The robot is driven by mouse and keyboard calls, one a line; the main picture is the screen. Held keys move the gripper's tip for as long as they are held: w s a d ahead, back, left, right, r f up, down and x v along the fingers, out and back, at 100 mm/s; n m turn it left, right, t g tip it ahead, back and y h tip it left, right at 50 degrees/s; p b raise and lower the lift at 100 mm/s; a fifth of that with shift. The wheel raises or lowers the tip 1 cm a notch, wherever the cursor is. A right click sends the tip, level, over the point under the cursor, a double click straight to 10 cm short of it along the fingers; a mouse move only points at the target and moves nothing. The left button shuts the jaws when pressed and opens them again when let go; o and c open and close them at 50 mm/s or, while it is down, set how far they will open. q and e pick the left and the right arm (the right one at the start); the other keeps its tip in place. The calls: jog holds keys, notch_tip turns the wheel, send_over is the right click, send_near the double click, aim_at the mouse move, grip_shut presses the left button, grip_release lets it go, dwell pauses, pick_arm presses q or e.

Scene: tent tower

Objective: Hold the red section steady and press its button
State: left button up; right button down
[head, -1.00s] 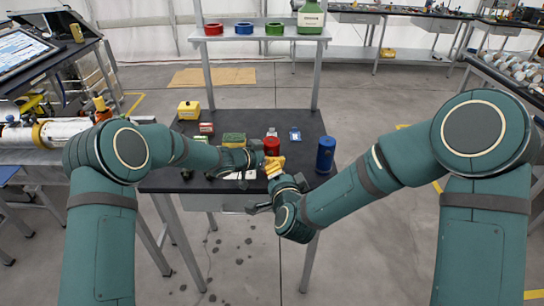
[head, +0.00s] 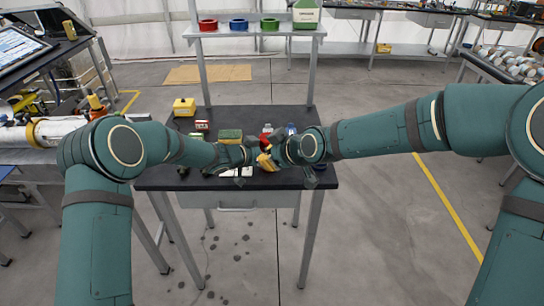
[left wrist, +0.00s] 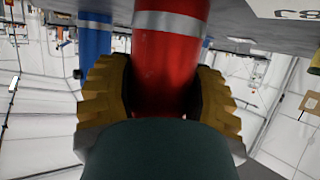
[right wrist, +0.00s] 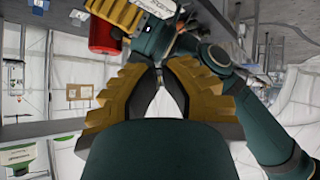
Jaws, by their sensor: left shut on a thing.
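The red section (head: 265,143) is a red cylinder at the front right part of the black table, partly covered by my grippers in the head view. In the left wrist view, the red section (left wrist: 168,60), with a silver band, stands between the yellow fingers of my left gripper (left wrist: 165,95), which is shut on it. My right gripper (head: 265,162) is close beside it, on its near side. In the right wrist view, my right gripper's fingertips (right wrist: 160,75) come together with nothing seen between them; the red section (right wrist: 103,35) is up and to the left. Its button cannot be made out.
The black table (head: 220,117) also carries a yellow box (head: 184,107), a green-and-yellow block (head: 230,136) and a small red item (head: 202,125). A blue cylinder (left wrist: 95,38) stands near the red section in the left wrist view. A shelf (head: 255,33) with coloured rings rises behind.

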jog(key=d+n, duration=0.1)
jog(key=n, duration=0.1)
jog(key=d+r+n+g+h, duration=0.1)
jog(key=d, duration=0.1)
jog(key=s+d+n+g+h, duration=0.1)
jog(key=n, duration=0.1)
jog(key=shift+d+r+n, duration=0.15)
jog(key=shift+d+n, duration=0.15)
jog(key=shift+d, duration=0.1)
